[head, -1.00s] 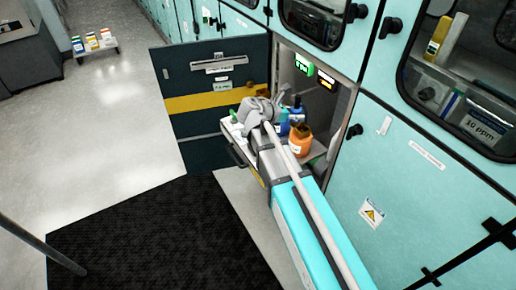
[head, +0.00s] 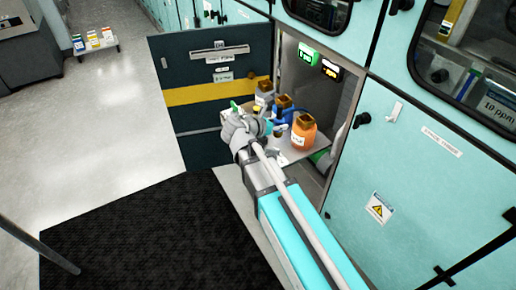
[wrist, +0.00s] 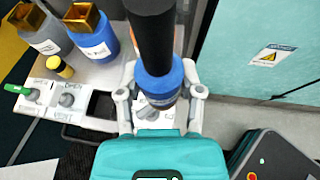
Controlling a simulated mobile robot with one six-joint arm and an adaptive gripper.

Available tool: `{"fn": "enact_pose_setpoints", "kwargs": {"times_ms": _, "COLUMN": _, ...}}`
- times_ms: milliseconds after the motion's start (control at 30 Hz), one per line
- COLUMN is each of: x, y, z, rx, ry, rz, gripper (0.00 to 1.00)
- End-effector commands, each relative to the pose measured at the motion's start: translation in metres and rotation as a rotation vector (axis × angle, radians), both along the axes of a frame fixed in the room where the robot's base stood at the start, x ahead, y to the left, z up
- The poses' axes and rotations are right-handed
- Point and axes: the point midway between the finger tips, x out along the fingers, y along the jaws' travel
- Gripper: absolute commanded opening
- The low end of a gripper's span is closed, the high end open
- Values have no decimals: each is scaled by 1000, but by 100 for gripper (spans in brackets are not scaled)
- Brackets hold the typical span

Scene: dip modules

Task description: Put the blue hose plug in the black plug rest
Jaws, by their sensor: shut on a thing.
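The blue hose plug (wrist: 158,84) hangs on a thick black hose (wrist: 150,30) in the wrist view. My gripper (wrist: 158,98) is shut on it, one finger on each side, over the front of the module's shelf. In the head view my gripper (head: 258,126) is at the shelf's front left, and the plug is mostly hidden there. A black square recess (wrist: 100,104), which looks like the plug rest, is just left of my gripper in the wrist view. The plug is apart from it. A grey knob (wrist: 147,112) shows partly behind the plug.
A small yellow-capped vial (wrist: 60,67) and labelled knobs (wrist: 67,100) are left of the recess. An open dark door (head: 205,120) stands at the left.

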Motion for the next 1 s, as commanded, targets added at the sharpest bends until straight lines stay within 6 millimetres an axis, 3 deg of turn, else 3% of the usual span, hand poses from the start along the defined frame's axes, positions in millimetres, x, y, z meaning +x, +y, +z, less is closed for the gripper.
{"fn": "enact_pose_setpoints", "kwargs": {"times_ms": 33, "x": -5, "y": 5, "z": -11, "rx": -1, "ry": 0, "rz": 17, "gripper": 0}}
{"fn": "enact_pose_setpoints", "kwargs": {"times_ms": 200, "x": -10, "y": 15, "z": -19, "rx": 0, "ry": -1, "rz": 52, "gripper": 0}}
{"fn": "enact_pose_setpoints", "kwargs": {"times_ms": 667, "x": -10, "y": 17, "z": -20, "rx": 0, "ry": -1, "rz": 59, "gripper": 0}}
{"fn": "enact_pose_setpoints", "kwargs": {"times_ms": 867, "x": 3, "y": 23, "z": -27, "rx": 0, "ry": -1, "rz": 58, "gripper": 0}}
{"fn": "enact_pose_setpoints", "kwargs": {"times_ms": 1000, "x": 21, "y": 31, "z": -37, "rx": 0, "ry": -1, "rz": 58, "gripper": 0}}
